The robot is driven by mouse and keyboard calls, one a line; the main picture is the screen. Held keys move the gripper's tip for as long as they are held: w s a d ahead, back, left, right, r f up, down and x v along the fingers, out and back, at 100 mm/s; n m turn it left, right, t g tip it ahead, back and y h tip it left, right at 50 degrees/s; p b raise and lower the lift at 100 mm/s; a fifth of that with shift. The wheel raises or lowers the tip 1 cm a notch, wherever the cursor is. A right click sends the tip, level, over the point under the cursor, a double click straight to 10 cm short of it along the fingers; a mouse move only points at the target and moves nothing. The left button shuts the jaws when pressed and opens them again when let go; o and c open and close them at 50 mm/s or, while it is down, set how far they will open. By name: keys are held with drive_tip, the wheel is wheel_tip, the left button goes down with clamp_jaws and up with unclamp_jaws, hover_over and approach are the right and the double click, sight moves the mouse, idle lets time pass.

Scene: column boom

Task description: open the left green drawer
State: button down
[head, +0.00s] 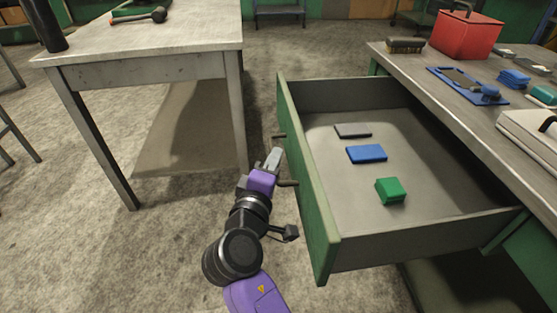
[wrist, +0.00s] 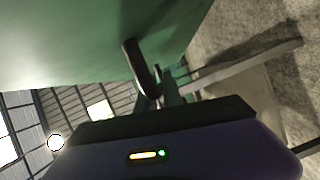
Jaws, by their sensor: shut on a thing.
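The green drawer (head: 308,190) is pulled well out from under the workbench on the right, and its inside shows. It holds a dark flat item (head: 353,130), a blue flat box (head: 366,153) and a green block (head: 390,190). My gripper (head: 273,160) is at the outer side of the drawer's green front, shut on the dark bar handle (head: 286,183). In the wrist view the handle (wrist: 141,68) curves out from the green front (wrist: 80,35) and runs to the fingers (wrist: 162,98). The exact contact is partly hidden.
A grey metal table (head: 150,60) with a hammer (head: 145,16) stands at the left. Concrete floor (head: 110,240) lies open below left.

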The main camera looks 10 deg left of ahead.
drive_tip(key=c, duration=1.5)
unclamp_jaws()
drive_tip(key=s+p, duration=0.2)
drive_tip(key=s, duration=0.5)
drive_tip(key=shift+s+a+r, duration=0.25)
drive_tip(key=shift+s+a, duration=0.05)
drive_tip(key=shift+s, duration=0.05)
